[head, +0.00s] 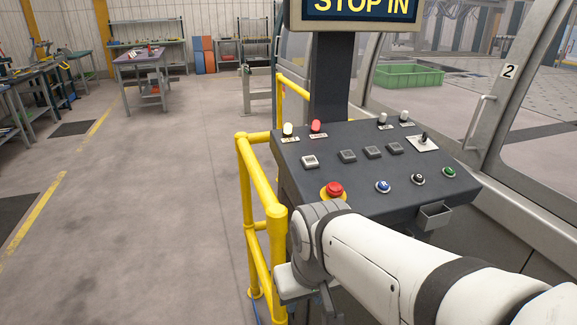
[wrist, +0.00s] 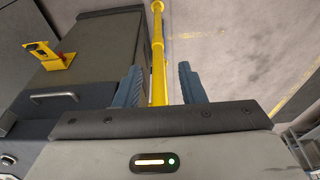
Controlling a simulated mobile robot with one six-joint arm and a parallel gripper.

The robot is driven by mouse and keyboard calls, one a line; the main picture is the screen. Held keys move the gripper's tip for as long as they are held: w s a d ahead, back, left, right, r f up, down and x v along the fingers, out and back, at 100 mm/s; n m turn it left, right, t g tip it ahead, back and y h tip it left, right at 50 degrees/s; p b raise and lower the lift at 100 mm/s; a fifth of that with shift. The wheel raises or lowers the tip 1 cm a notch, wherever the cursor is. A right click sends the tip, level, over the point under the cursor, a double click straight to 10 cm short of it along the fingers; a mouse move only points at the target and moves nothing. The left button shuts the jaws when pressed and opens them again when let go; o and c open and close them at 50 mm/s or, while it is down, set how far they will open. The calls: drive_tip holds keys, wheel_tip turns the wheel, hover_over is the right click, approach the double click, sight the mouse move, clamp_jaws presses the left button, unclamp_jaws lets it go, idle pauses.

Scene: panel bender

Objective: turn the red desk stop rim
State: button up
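The red desk stop (head: 335,188) is a round red mushroom button on a yellow base. It sits at the front left of the dark sloped control desk (head: 300,180) in the head view. My white arm reaches in from the lower right, and its wrist is just below and in front of the stop, covering the desk's front there. My gripper (wrist: 158,88) shows in the wrist view with its two blue-grey fingers apart and nothing held between them. In the head view the fingertips are not clear. I cannot make out the red stop in the wrist view.
Yellow guard rails (head: 262,180) stand close along the desk's left side; a yellow rail (wrist: 157,50) shows behind the fingers. Blue, black and green buttons (head: 449,172) line the desk's right. A small grey box (head: 433,216) hangs at its front edge. Open floor (head: 150,210) lies left.

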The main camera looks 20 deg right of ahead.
drive_tip(key=shift+s+d, duration=0.1)
drive_tip(key=shift+d, duration=0.1)
drive_tip(key=shift+o, duration=0.8)
drive_tip(key=shift+r, duration=0.15)
drive_tip(key=o, duration=0.4)
drive_tip(key=w+d+r+n, duration=0.2)
drive_tip(key=w+d+r, duration=0.2)
drive_tip(key=w, duration=0.3)
drive_tip(key=w+d+r+n+p, duration=0.1)
drive_tip(key=w+d+r+n, duration=0.1)
drive_tip(key=w, duration=0.5)
wheel_tip(320, 180, up, 3)
drive_tip(key=shift+w+d+f+n+g+h, duration=0.1)
drive_tip(key=shift+w+d+n+g+h, duration=0.25)
drive_tip(key=shift+d, duration=0.5)
wheel_tip(320, 180, up, 3)
drive_tip(key=n, duration=0.4)
hover_over(336, 185)
drive_tip(key=s+a, duration=0.1)
drive_tip(key=shift+s+a+g+h+p, duration=0.15)
drive_tip(key=shift+g+h+p, duration=0.1)
drive_tip(key=shift+g+p, duration=0.1)
drive_tip(key=shift+d, duration=0.2)
drive_tip(key=f, duration=0.4)
drive_tip(key=w+f, duration=0.1)
drive_tip(key=f, duration=0.2)
drive_tip(key=shift+d+f, duration=0.1)
drive_tip(key=shift+d, duration=0.3)
drive_tip(key=shift+c, duration=0.5)
